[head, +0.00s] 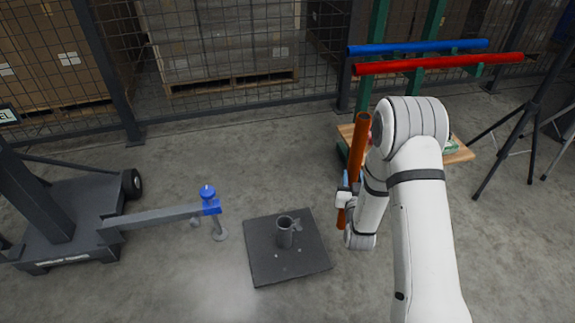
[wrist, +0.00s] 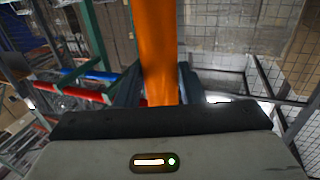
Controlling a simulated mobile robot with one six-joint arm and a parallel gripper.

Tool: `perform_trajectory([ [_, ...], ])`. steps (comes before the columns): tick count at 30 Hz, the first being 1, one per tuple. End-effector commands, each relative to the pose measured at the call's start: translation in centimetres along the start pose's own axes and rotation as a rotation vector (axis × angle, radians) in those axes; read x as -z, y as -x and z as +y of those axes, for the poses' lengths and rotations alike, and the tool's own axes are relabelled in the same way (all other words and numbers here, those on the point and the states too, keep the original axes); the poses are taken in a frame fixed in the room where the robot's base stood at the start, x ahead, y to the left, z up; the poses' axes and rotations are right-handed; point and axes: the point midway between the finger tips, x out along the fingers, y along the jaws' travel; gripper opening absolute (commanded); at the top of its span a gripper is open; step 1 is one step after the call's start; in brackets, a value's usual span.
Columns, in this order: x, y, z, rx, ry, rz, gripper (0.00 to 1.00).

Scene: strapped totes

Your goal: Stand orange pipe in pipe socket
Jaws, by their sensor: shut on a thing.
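The orange pipe (head: 357,150) is held near upright, leaning slightly, to the right of the pipe socket. My gripper (head: 346,193) is shut on its lower part. In the wrist view the orange pipe (wrist: 155,50) rises between the two dark fingers of my gripper (wrist: 158,90). The pipe socket (head: 285,233) is a short grey upright tube on a dark square base plate (head: 262,262) on the floor. Its top opening looks empty. The pipe's lower end is beside the plate's right side, apart from the socket; part of the pipe is hidden by my gripper.
A blue pipe (head: 420,46) and a red pipe (head: 440,63) lie on a green rack behind my arm. A wheeled stand (head: 65,215) at left reaches a bar with a blue clamp (head: 210,199) near the plate. A black tripod (head: 515,125) stands right. A mesh fence (head: 230,60) closes the back.

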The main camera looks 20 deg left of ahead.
Motion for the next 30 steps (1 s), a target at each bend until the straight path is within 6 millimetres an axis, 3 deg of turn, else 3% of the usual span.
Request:
perform_trajectory([
  [1,0.9,-0.4,-3.4,0.048,0.0,0.006,0.01],
  [6,2.5,-0.7,-12.2,0.161,-0.003,0.007,0.01],
  [9,3.1,-0.4,-16.1,0.212,-0.005,0.006,0.01],
  [12,3.5,0.0,-18.7,0.243,-0.007,0.005,0.01],
  [18,3.6,0.3,-20.7,0.269,-0.008,0.003,0.01],
  [30,1.9,0.3,-20.6,0.267,-0.008,0.003,0.01],
])
